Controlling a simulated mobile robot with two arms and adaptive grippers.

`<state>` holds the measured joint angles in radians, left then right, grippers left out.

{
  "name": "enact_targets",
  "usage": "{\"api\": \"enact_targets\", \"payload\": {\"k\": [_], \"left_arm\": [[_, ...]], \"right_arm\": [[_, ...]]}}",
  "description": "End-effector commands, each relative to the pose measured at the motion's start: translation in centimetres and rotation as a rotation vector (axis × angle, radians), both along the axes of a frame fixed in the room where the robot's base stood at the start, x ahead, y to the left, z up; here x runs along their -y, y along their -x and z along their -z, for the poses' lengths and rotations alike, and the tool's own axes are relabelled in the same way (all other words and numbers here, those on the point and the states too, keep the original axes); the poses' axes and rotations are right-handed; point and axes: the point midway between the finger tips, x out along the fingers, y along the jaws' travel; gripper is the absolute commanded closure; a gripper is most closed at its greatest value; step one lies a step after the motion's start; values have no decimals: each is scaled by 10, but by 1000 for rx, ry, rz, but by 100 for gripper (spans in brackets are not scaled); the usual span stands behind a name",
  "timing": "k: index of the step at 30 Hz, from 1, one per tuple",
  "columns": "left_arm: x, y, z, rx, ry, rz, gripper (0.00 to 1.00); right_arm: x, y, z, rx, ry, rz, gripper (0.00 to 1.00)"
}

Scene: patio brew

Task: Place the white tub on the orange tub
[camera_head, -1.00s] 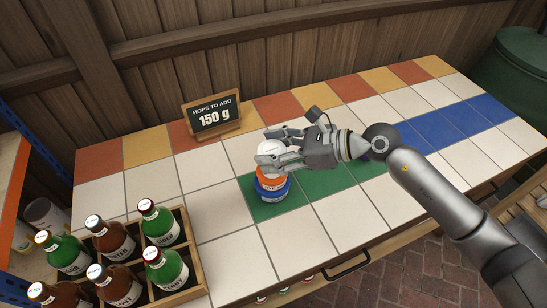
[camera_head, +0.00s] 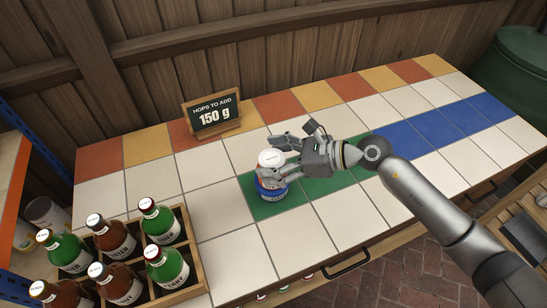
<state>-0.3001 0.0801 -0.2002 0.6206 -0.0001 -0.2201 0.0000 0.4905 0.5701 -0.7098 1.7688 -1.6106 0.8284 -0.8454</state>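My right gripper (camera_head: 275,158) reaches in from the right over the green tiles, its fingers on either side of the white tub (camera_head: 271,157). The white tub is upright with its pale lid facing up, and the fingers appear closed on its sides. It sits low over the stack on the table. The blue tub (camera_head: 271,192) shows at the bottom of the stack. The orange tub is mostly hidden behind the near finger and the white tub, so I cannot clearly see the contact between them. My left gripper is out of view.
A wooden crate (camera_head: 199,279) of green and brown bottles stands at the front left. The tiled table (camera_head: 345,225) is clear to the right and in front. A wooden wall closes the back.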

Motion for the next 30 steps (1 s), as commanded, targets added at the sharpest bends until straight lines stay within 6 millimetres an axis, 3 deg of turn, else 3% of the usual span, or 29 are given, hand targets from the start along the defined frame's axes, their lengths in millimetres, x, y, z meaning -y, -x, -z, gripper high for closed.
{"api": "enact_targets", "payload": {"k": [11,24,30], "left_arm": [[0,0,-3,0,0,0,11],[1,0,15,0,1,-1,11],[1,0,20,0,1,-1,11]], "right_arm": [[3,0,-4,0,1,2,23],[76,20,-33,1,3,1,23],[99,26,-44,-1,2,2,23]]}}
